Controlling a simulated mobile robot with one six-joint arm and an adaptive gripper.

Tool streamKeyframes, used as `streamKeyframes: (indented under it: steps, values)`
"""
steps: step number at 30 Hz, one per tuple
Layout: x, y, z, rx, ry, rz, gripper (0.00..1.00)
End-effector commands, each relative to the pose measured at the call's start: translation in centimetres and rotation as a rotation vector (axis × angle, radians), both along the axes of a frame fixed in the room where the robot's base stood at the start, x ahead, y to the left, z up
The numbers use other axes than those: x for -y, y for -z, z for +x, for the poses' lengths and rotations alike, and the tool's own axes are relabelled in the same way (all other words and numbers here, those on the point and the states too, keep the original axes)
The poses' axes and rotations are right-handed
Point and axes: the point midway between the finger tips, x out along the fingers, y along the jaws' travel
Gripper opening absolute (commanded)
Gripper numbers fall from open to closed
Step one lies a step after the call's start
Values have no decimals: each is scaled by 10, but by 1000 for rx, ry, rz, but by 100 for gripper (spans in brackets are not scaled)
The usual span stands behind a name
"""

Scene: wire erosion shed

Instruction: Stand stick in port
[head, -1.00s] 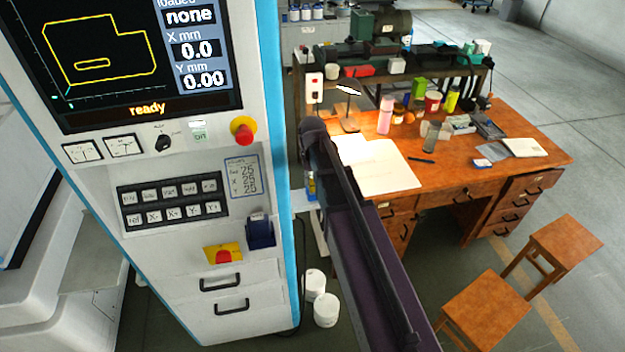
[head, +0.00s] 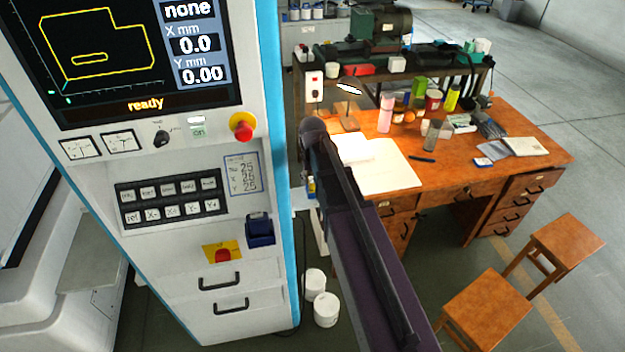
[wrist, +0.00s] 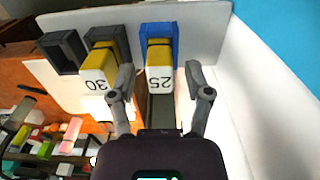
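My gripper (wrist: 158,72) is open, with one finger on each side of the 25 stick and gaps showing on both sides. In the head view a dark blue socket-like block (head: 260,230) is on the machine console's front; I cannot tell whether it is the port. My fingers are hidden there.
The holders stand on a white shelf (wrist: 205,20) beside the console (head: 265,180). A wooden desk (head: 470,185) with papers, bottles and cups is to the right. Two stools (head: 485,312) and white tubs (head: 325,310) stand on the floor.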

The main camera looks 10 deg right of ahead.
Motion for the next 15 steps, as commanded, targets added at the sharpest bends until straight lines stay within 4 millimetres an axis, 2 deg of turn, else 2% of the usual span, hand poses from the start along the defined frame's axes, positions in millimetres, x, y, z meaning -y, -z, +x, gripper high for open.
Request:
streamKeyframes:
  steps: [8,15]
  values:
    - [0,-2,0,0,0,0,64]
    - [0,-12,0,0,0,0,64]
